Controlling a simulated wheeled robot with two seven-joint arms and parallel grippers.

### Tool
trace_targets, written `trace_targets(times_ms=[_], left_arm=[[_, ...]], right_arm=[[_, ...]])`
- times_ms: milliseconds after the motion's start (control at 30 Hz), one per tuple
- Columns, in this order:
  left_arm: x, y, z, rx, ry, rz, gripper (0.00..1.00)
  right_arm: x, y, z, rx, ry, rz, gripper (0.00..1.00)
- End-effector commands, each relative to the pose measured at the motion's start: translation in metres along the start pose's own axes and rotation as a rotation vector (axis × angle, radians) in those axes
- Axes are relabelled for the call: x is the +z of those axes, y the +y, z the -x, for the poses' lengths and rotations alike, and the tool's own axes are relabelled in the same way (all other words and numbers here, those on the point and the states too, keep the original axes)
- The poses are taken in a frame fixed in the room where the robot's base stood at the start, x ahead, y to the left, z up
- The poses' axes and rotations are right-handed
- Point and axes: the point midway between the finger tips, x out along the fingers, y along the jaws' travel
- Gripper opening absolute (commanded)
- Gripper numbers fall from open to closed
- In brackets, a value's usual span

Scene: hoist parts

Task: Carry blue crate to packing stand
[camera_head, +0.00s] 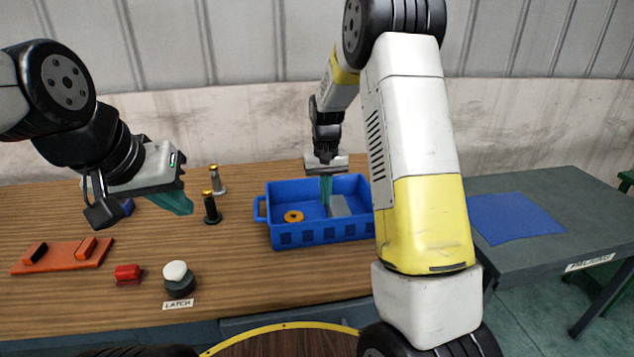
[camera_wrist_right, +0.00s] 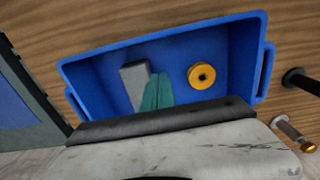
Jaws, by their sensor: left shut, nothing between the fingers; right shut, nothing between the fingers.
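The blue crate (camera_head: 300,236) stands upright on the wooden table; it also shows in the right wrist view (camera_wrist_right: 85,75). Inside it lie a yellow-orange ring (camera_head: 293,216) and a grey block (camera_head: 339,205). My right gripper (camera_head: 326,205) points down into the crate, its teal fingers shut and empty beside the grey block. In the right wrist view the fingers (camera_wrist_right: 156,95) are next to the block (camera_wrist_right: 135,80). My left gripper (camera_head: 180,203) is shut and empty above the table, left of the crate. The packing stand (camera_head: 580,212) is at the right, with a blue mat (camera_head: 513,217) on it.
An orange plate (camera_head: 62,258), a red block (camera_head: 128,274) and a white-topped latch button (camera_head: 177,275) are at the front left. A gap separates table and stand.

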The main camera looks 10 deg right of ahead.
Motion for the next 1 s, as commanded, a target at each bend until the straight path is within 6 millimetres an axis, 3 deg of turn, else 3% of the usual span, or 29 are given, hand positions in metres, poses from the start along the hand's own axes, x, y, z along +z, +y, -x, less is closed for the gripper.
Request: trace_targets(times_ms=[233,500,1000], left_arm=[[0.000,0.000,0.000,0.000,0.000,0.000,0.00],[0.000,0.000,0.000,0.000,0.000,0.000,0.00],[0.000,0.000,0.000,0.000,0.000,0.000,0.00]], right_arm=[[0.001,0.000,-0.054,0.000,-0.004,-0.001,0.00],[0.035,-0.001,-0.051,-0.001,0.000,0.001,0.00],[0.040,0.000,-0.051,-0.001,0.001,0.000,0.00]])
